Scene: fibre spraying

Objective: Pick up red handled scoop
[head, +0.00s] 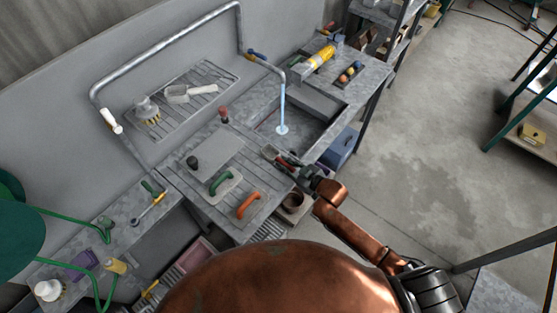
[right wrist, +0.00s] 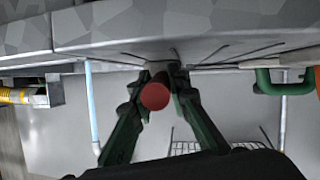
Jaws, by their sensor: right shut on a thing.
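The red handled scoop (head: 271,153) is at the front edge of the sink bench in the head view. Its pale metal head points up and left, and its red handle (head: 287,164) runs into my right gripper (head: 303,172). In the right wrist view, the round red handle end (right wrist: 155,96) sits between the two dark green fingers of my right gripper (right wrist: 160,78), which is shut on it. The scoop's head is hidden in that view. I cannot tell whether the scoop touches the bench. My left gripper is not in view.
Water falls from the pipe into the sink (head: 320,106) beside the scoop. A green-handled float (head: 222,182) and an orange-handled float (head: 248,205) lie left of my right gripper. A brush (head: 148,110) and pale scoop (head: 187,94) lie on the rack. Open floor is at right.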

